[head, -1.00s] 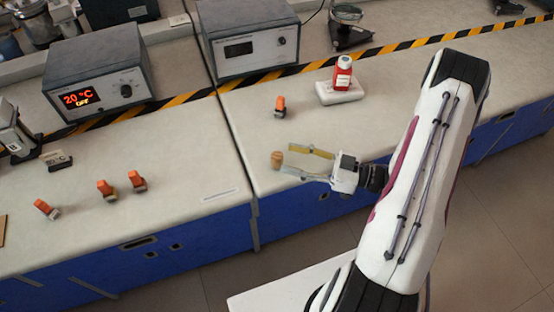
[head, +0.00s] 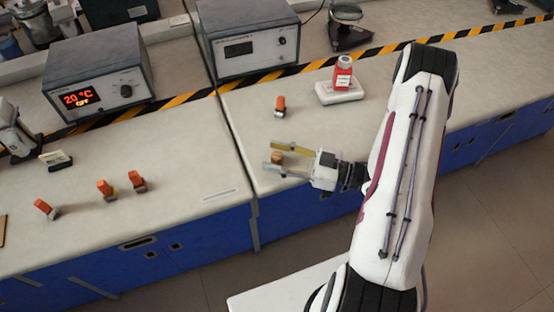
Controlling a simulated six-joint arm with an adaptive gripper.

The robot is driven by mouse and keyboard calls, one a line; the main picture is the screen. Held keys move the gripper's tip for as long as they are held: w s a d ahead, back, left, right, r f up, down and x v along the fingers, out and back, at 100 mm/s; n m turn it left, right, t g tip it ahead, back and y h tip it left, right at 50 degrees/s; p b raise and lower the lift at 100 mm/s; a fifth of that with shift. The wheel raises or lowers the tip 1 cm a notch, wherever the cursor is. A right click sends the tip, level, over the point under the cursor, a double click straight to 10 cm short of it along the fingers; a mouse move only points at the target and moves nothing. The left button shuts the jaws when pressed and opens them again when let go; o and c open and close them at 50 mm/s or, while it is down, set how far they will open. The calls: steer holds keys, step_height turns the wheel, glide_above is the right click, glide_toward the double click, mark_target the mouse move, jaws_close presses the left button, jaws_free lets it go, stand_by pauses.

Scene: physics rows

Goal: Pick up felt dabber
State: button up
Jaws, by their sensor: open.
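A small tan-brown cylinder (head: 277,158), which looks like the felt dabber, stands on the right-hand bench near its left front edge. My gripper (head: 270,155) is open, its two long fingers pointing left. The cylinder shows between the fingers, one on its far side and one on its near side. I cannot tell whether either finger touches it. The near finger hides its lower part.
An orange-capped piece (head: 280,106) stands behind my gripper, and a red bottle (head: 343,73) sits on a white block (head: 340,92). Several orange pieces (head: 105,189) are on the left bench. Grey instruments (head: 250,42) stand behind the striped tape.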

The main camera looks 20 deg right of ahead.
mark_target(277, 155)
steer(key=c, duration=1.2)
steer(key=shift+r, duration=0.1)
steer(key=shift+r, duration=4.9)
